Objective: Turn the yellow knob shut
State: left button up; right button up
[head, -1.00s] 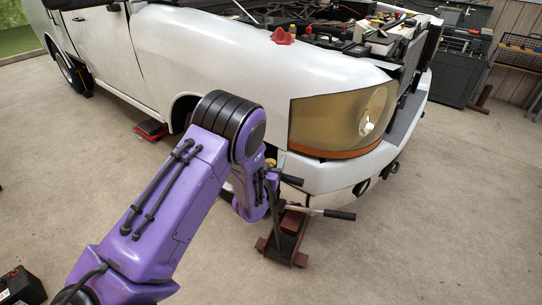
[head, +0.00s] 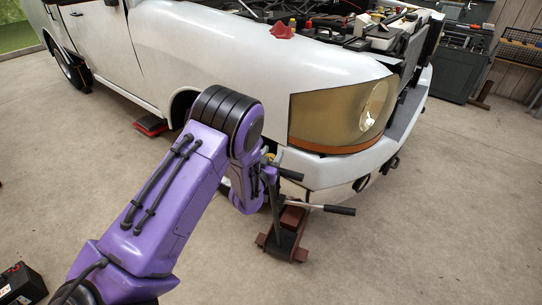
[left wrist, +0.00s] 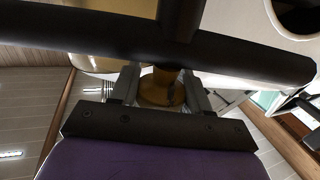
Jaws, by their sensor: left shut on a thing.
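The yellow knob (left wrist: 158,88) shows in the left wrist view between the two grey fingers of my left gripper (left wrist: 160,90), which is shut on it. A dark bar passes in front of its upper part. In the head view only a small yellow bit of the knob (head: 269,157) shows beside my purple wrist. My left gripper's fingers are mostly hidden there behind the wrist. My right gripper is in neither view.
A dark red floor jack (head: 286,243) with black-gripped handles stands by the white pickup's front bumper (head: 335,172). A dark bar (left wrist: 90,32) crosses the left wrist view close to the gripper. Open concrete floor lies to the right.

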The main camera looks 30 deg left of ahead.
pick_arm(q)
jog(key=m+h+b, duration=0.1)
jog(key=h, duration=0.1)
jog(key=m+h+b, duration=0.1)
jog(key=m+h, duration=0.1)
jog(key=shift+w+d+r+t+h, duration=0.1)
jog(key=shift+w+r+t+h, duration=0.1)
jog(key=shift+t+h, duration=0.15)
jog(key=m+h+b, duration=0.1)
jog(key=h, duration=0.1)
jog(key=m+g+h+b, duration=0.1)
jog(key=m+h+b, duration=0.1)
jog(key=h, duration=0.1)
jog(key=shift+d+m+h, duration=0.25)
jog(key=shift+m+h, duration=0.05)
jog(key=shift+h, duration=0.05)
jog(key=m+g+h+b, duration=0.2)
jog(key=h, duration=0.1)
jog(key=m+g+h+b, duration=0.1)
jog(key=h, duration=0.1)
jog(key=shift+s+d+m, duration=0.15)
jog(key=shift+d+m, duration=0.15)
jog(key=shift+m, duration=0.1)
jog(key=shift+s+d+r+m+g+h+b, duration=0.1)
jog(key=shift+m+g+h+b, duration=0.6)
jog(key=shift+g, duration=0.35)
jog(key=shift+h, duration=0.3)
jog(key=shift+r, duration=0.1)
